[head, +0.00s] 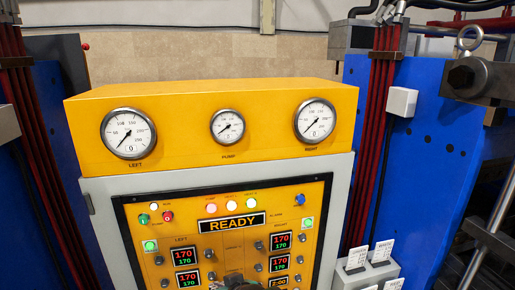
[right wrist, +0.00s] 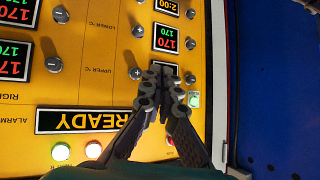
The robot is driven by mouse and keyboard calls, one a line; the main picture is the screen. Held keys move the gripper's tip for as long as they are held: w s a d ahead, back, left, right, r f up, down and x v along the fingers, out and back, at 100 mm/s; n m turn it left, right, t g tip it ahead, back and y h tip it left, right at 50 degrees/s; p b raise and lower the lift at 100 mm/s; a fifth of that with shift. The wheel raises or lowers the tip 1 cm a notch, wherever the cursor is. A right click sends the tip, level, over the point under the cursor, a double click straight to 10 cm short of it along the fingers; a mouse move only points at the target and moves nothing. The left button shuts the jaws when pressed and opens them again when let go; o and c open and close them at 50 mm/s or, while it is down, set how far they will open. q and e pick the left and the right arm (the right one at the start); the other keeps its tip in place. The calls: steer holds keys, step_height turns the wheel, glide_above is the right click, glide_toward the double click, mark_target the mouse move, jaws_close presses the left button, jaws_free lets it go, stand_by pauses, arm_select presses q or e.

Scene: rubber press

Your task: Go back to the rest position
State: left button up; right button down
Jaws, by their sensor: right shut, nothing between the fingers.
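My right gripper (head: 240,284) shows only in small part at the bottom edge of the head view, in front of the yellow control panel (head: 150,213). In the right wrist view the gripper (right wrist: 161,72) is shut and empty, its fingertips together over a small dark display. I cannot tell whether the tips touch the panel. The READY display (head: 232,223) is lit, and it also shows in the right wrist view (right wrist: 85,121). My left gripper is not in view.
A yellow housing with three gauges (head: 228,127) stands above the panel. Blue press frames (head: 425,150) with red hoses flank it. Knobs (right wrist: 137,73) stick out from the panel near my right fingers.

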arm_select(q)
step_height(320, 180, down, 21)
steer(key=b, duration=1.8)
arm_select(e)
steer(key=s+d+f+m+h, duration=0.1)
steer(key=s+d+f, duration=0.3)
steer(key=d+f, duration=0.5)
steer(key=s+d+f+m+g+h, duration=0.1)
steer(key=s+d+f+m+h, duration=0.1)
steer(key=d+f, duration=0.7)
steer(key=s+d+f+m+h, duration=0.2)
steer(key=s+d+f, duration=0.4)
steer(key=d+f, duration=0.3)
step_height(320, 180, down, 3)
steer(key=shift+s+d+f+g+h, duration=0.1)
steer(key=shift+s+d+g+h, duration=0.2)
steer(key=shift+h, duration=0.3)
